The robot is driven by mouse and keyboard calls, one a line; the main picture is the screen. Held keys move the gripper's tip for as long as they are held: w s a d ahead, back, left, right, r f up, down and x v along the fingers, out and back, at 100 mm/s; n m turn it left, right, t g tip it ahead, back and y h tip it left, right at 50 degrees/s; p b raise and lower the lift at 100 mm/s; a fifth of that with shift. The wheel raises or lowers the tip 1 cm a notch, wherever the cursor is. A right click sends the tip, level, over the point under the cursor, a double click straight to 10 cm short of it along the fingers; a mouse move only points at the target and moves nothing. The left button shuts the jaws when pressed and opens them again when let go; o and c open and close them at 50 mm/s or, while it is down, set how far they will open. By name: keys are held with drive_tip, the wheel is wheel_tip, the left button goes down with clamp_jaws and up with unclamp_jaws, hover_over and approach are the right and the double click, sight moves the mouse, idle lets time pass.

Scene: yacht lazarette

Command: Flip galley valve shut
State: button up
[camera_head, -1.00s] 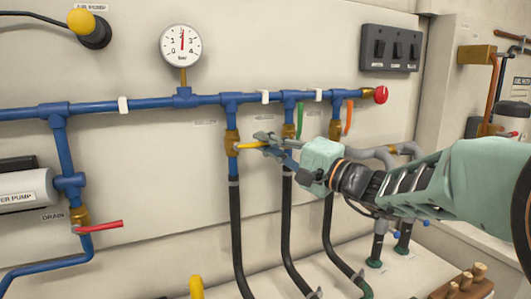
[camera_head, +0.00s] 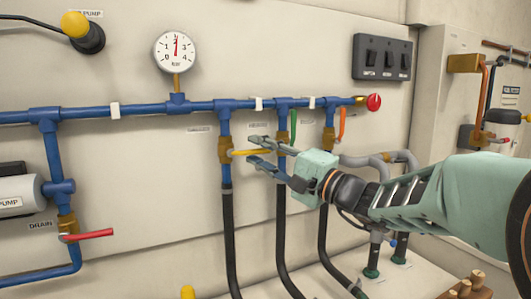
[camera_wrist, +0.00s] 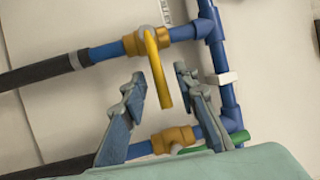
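Three branch valves hang from the blue pipe; their small labels are too blurred to tell which is galley. The left one has a brass body (camera_head: 225,150) and a yellow handle (camera_head: 245,153) pointing right, across its vertical pipe. The middle one has a green handle (camera_head: 293,124) and the right one an orange handle (camera_head: 342,122), both lying along their pipes. My gripper (camera_head: 257,151) is open at the yellow handle. In the wrist view the yellow handle (camera_wrist: 157,75) reaches between the open fingers, with a gap on each side.
A red drain handle (camera_head: 90,234) sticks out at the lower left. A gauge (camera_head: 176,51) and a switch panel (camera_head: 382,57) are on the wall above. A red knob (camera_head: 374,102) ends the pipe. Black hoses (camera_head: 229,240) run down below the valves. The wall between the drain and left valve is clear.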

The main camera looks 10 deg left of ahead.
drive_tip(key=v, duration=1.2)
